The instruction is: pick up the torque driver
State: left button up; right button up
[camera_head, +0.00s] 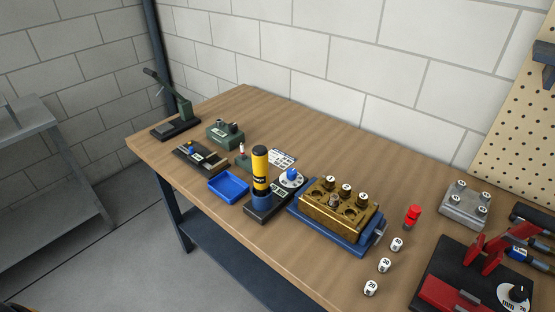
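An upright yellow and black cylinder (260,172) with a dark blue lower part, which looks like the torque driver, stands on a dark base (265,212) near the front edge of the workbench. Small print shows on its yellow band. Nothing touches its upper part. Neither of my grippers shows in the view.
A blue tray (229,187) stands just left of the cylinder. A brass block (340,208) with numbered caps sits on a blue base to its right. White numbered caps (384,265), a red-topped piece (412,216) and a red-and-black fixture (470,275) stand further right. A wall rises behind.

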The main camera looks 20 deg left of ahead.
aim_at(259, 154)
jog(key=l, duration=0.45)
jog(key=k+l+u, duration=0.1)
jog(key=l, duration=0.35)
jog(key=k+l, duration=0.1)
jog(key=l, duration=0.35)
jog(key=l+u, duration=0.1)
jog(key=l, duration=0.35)
jog(key=k+l, duration=0.15)
jog(key=l, duration=0.25)
